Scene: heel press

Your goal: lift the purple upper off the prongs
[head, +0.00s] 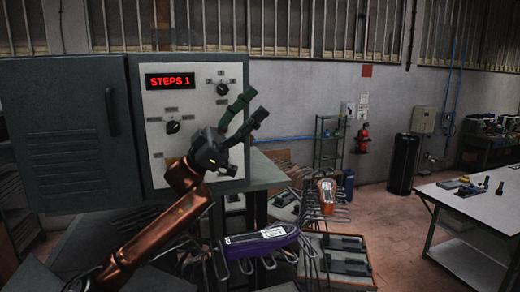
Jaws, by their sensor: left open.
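The purple upper (262,241) sits low in the middle of the head view, on metal prongs of a rack. It has a white label on its top and a pale lower edge. My left gripper (255,108) is raised well above it, up and slightly left in the picture, in front of the grey control panel. Its green fingers point up and right, apart and empty. It does not touch the upper. My right gripper is not in view.
An orange upper (327,194) sits on prongs behind and right of the purple one. The machine cabinet (70,135) and its panel (190,100), reading "STEPS 1", stand at the left. Bare prongs surround the uppers. A white table (480,205) stands far right, beyond open floor.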

